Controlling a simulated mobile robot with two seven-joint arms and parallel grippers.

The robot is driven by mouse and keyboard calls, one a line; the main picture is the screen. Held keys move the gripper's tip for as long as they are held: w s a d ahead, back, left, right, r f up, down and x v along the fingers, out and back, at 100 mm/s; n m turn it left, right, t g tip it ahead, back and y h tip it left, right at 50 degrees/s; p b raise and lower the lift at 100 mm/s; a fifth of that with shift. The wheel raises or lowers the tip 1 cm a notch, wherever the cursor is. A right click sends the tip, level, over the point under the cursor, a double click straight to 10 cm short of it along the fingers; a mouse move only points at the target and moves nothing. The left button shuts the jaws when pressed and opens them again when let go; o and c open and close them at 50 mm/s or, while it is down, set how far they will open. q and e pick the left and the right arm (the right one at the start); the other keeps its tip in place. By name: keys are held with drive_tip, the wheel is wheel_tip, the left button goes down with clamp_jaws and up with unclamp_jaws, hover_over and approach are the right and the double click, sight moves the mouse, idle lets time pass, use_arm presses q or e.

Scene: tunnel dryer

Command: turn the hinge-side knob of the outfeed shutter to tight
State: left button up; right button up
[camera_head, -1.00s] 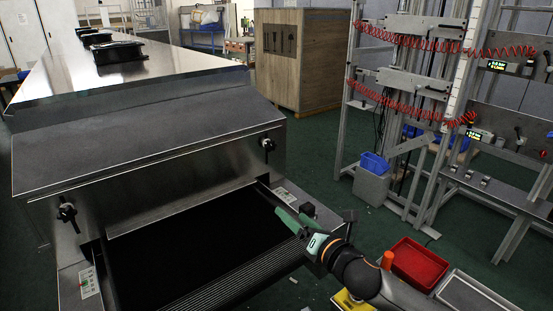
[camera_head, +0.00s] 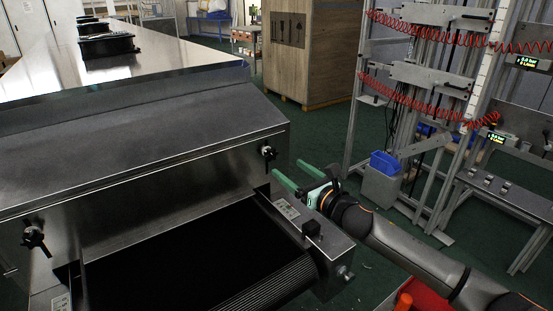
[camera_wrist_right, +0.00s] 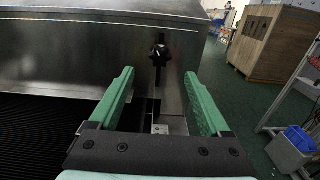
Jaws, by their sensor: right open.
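The outfeed shutter (camera_head: 150,175) is a grey metal panel across the end of the dryer, above the black belt (camera_head: 190,260). One black knob (camera_head: 267,153) sits at its right end and another black knob (camera_head: 35,238) at its left end. I cannot tell which is on the hinge side. My right gripper (camera_head: 293,174) is open and empty, just right of and below the right knob. In the right wrist view the right knob (camera_wrist_right: 159,55) shows ahead, between and beyond the green fingers, apart from them. My left gripper is not in view.
A control panel (camera_head: 287,208) with a black block lies on the belt's right side rail, below my right gripper. A wooden crate (camera_head: 310,50) and a metal rack with red coiled hoses stand behind at the right. A blue bin (camera_head: 384,162) sits by the rack.

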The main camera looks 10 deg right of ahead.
sight(273, 157)
drive_tip(key=x, duration=0.5)
drive_tip(key=shift+w+a, duration=0.15)
drive_tip(key=shift+w, duration=0.25)
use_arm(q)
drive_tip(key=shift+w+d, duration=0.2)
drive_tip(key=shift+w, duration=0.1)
use_arm(e)
drive_tip(key=shift+w+a, duration=0.25)
drive_tip(key=shift+w, duration=0.35)
drive_tip(key=shift+c, duration=0.3)
clamp_jaws()
